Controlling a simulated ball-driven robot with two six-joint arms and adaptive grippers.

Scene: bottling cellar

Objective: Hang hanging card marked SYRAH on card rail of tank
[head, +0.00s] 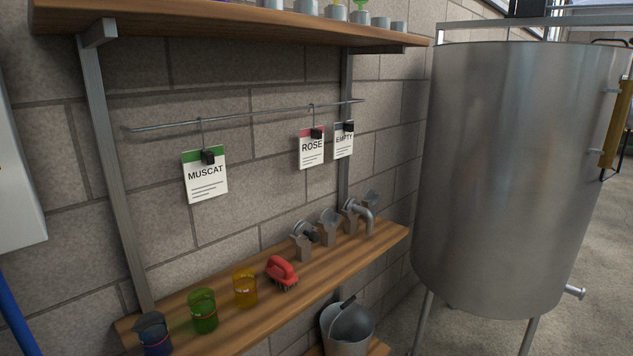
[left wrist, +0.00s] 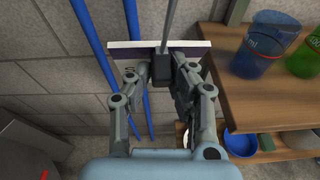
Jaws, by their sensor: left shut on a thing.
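My left gripper (left wrist: 163,85) shows in the left wrist view, shut on the black clip (left wrist: 161,69) of a hanging card (left wrist: 188,44). The card is seen nearly edge-on as a pale strip, its print hidden, with a grey hook wire (left wrist: 170,22) rising from the clip. The steel tank (head: 510,170) stands at the right in the head view, with a yellow upright part (head: 615,122) on its side. I cannot make out a card rail on the tank. Neither gripper shows in the head view.
MUSCAT (head: 205,182), ROSE (head: 311,153) and EMPTY (head: 343,145) cards hang on a wall rail (head: 255,115). Below, a wooden shelf (head: 225,305) holds coloured beakers, a red brush (head: 281,270) and metal fittings. A bucket (head: 346,335) stands under it. Blue pipes (left wrist: 102,70) run near my left gripper.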

